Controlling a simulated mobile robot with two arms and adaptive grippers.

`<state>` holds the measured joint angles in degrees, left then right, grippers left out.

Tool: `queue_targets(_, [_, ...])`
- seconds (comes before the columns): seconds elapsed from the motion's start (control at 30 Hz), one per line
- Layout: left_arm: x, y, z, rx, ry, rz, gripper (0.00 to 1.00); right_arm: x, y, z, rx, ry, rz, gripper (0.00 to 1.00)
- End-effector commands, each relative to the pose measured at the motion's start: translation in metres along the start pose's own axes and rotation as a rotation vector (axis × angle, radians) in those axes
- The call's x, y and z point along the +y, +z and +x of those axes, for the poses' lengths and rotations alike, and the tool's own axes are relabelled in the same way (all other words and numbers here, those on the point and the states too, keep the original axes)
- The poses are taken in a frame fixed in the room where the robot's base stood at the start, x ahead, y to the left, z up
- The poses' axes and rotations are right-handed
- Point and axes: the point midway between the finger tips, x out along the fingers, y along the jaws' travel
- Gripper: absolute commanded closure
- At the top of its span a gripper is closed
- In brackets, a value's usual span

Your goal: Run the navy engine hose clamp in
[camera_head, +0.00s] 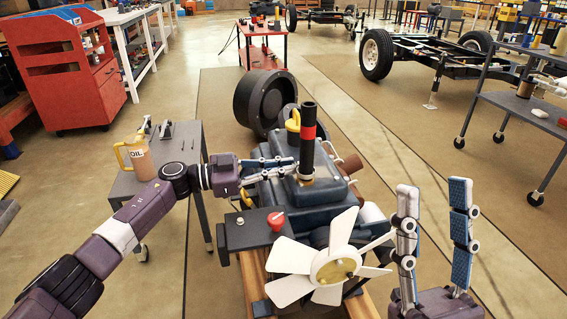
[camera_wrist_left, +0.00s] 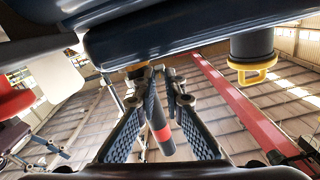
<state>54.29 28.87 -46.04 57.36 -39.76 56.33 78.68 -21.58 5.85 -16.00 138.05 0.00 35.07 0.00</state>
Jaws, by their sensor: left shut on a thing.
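The navy engine (camera_head: 315,200) stands on a wooden-railed stand, with a white fan (camera_head: 328,266) at its front. A black hose (camera_head: 308,118) with a red band rises upright from its top. A brass-coloured clamp (camera_head: 306,181) shows at the hose's foot, partly hidden by my fingers. My left gripper (camera_head: 290,168) reaches in from the left and is shut at the clamp; its exact hold is hidden. In the left wrist view the fingertips (camera_wrist_left: 153,76) nearly meet beside the hose (camera_wrist_left: 161,130). My right gripper (camera_head: 434,190) is open and empty, right of the fan.
A grey cart (camera_head: 190,150) with an oil jug (camera_head: 138,157) stands left of the engine. A red cabinet (camera_head: 65,65) is at the far left. A grey shelf cart (camera_head: 515,108) stands at the right. Open floor lies between it and the engine.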

Motion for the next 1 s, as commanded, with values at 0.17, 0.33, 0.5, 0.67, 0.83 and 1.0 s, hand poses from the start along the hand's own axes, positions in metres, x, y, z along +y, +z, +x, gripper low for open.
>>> queue_targets(0.17, [0.001,0.001,-0.001,-0.002,0.001,0.036,1.0,0.001,0.013,0.001,-0.061,0.001,-0.003,0.6])
queue_targets(0.33, [0.001,0.002,-0.001,-0.002,0.001,0.05,1.0,0.002,0.018,0.001,-0.08,0.002,-0.005,0.6])
queue_targets(0.5, [0.001,0.002,-0.001,-0.002,0.001,0.051,1.0,0.002,0.018,0.001,-0.082,0.002,-0.005,0.6])
queue_targets(0.67, [0.001,0.002,-0.001,-0.003,0.001,0.05,1.0,0.001,0.018,0.001,-0.082,0.002,-0.005,0.6])
queue_targets(0.83, [0.001,0.002,-0.001,-0.002,0.001,0.05,0.73,0.001,0.018,0.001,-0.081,0.002,-0.004,0.6])
queue_targets(1.0, [0.0,0.001,-0.001,-0.001,0.0,0.05,0.73,0.001,0.018,0.001,-0.081,0.002,-0.004,0.6])
